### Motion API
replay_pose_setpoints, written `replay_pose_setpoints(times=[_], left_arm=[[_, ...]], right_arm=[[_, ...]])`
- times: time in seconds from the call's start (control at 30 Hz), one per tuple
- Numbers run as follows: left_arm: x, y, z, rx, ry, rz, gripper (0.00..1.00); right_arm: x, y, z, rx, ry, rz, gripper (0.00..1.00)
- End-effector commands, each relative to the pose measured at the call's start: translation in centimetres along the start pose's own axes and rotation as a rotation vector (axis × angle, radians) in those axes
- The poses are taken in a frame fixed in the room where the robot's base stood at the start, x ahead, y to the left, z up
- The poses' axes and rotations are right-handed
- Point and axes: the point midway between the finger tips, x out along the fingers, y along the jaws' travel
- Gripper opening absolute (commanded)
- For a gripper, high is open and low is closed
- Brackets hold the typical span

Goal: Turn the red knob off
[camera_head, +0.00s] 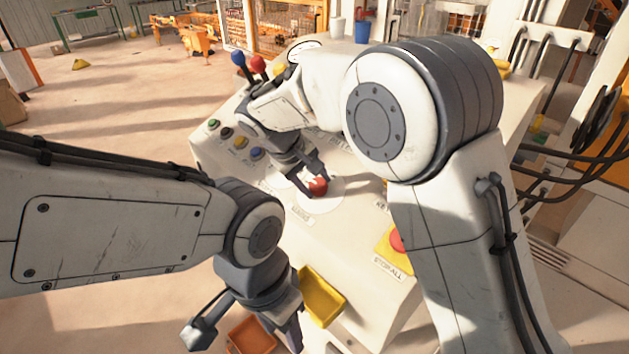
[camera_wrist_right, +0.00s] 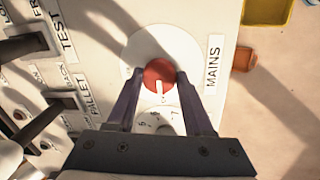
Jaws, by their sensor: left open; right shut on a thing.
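The red knob (camera_head: 318,186) sits on a white round plate on the sloped top of the white console, beside a label reading MAINS. In the right wrist view the red knob (camera_wrist_right: 158,74) shows a short white mark pointing down the picture. My right gripper (camera_head: 309,183) has its fingers on either side of the knob, shut on it. Both fingers show in the wrist view (camera_wrist_right: 159,88). My left gripper (camera_head: 245,335) is open and empty, low in the head view, in front of the console and apart from the knob.
A red STOP ALL button (camera_head: 397,240) on a yellow base sits right of the knob. Several small coloured buttons (camera_head: 240,142) lie to the left. Levers with blue and red balls (camera_head: 258,64) stand behind. A yellow bin (camera_head: 322,297) and an orange bin (camera_head: 251,336) are near my left gripper.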

Motion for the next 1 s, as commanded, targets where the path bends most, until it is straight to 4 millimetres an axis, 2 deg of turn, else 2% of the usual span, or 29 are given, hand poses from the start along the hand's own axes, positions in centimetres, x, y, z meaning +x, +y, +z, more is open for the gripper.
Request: replay_pose_setpoints(times=[0.3, 0.33, 0.37, 0.4, 0.77, 0.87, 1.0], left_arm=[[0.0, 0.0, 0.0, 0.0, 0.0, 0.0, 0.5], [0.0, 0.0, 0.0, 0.0, 0.0, 0.0, 0.5], [0.0, 0.0, 0.0, 0.0, 0.0, 0.0, 0.5], [0.0, 0.0, 0.0, 0.0, 0.0, 0.0, 0.5], [0.1, 0.0, 0.0, 0.0, 0.0, 0.0, 0.5], [0.5, 0.0, 0.0, 0.0, 0.0, 0.0, 0.5], [1.1, -0.1, 0.1, 0.001, 0.0, 0.0, 0.5]], right_arm=[[-0.2, 0.1, -0.1, -0.001, 0.006, 0.001, 0.0], [-0.2, 0.1, -0.1, -0.001, 0.006, 0.001, 0.63], [-0.2, 0.1, -0.1, -0.001, 0.005, 0.001, 0.74], [-0.1, 0.1, -0.1, -0.001, 0.005, 0.001, 0.81], [-0.4, 0.0, -0.1, 0.0, 0.003, 0.001, 0.81], [-1.5, -0.1, -0.1, 0.0, 0.006, 0.001, 0.81], [-4.2, -0.1, -0.2, 0.001, 0.008, 0.0, 0.81]])
